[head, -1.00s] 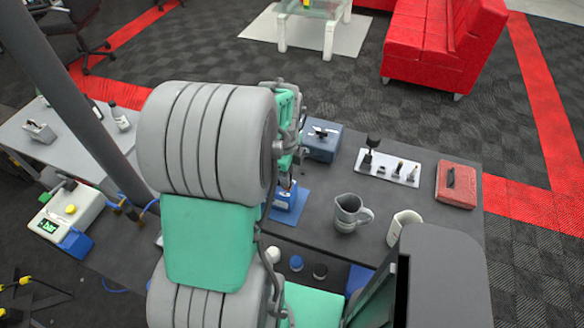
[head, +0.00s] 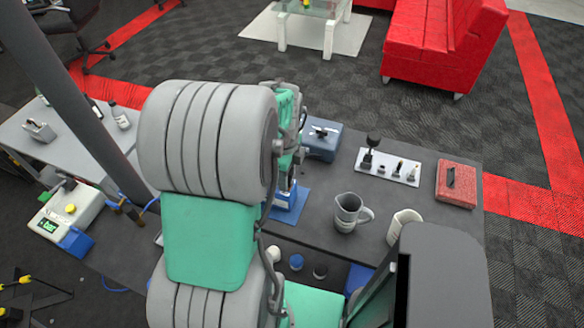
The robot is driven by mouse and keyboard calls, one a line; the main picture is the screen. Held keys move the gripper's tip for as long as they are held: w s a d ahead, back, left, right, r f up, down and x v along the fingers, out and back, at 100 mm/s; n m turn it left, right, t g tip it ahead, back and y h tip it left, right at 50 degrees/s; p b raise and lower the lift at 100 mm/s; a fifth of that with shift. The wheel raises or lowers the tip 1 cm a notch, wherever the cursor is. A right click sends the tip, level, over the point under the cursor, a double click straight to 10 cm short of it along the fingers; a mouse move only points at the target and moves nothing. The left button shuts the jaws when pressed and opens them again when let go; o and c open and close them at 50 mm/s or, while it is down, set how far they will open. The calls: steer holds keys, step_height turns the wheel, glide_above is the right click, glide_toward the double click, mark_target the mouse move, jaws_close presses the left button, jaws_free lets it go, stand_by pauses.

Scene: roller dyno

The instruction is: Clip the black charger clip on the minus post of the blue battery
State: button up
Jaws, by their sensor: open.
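I cannot pick out the black charger clip.
On the table stand a blue box (head: 322,142), a white tray with small posts (head: 409,180), a red box (head: 456,184), a grey jug (head: 347,212) and a pale mug (head: 403,222). A device with a green display (head: 62,215) is at left.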

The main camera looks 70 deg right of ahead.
step_height(320, 180, up, 8)
steer(key=shift+s+d+f+b, duration=0.1)
steer(key=shift+b, duration=0.55)
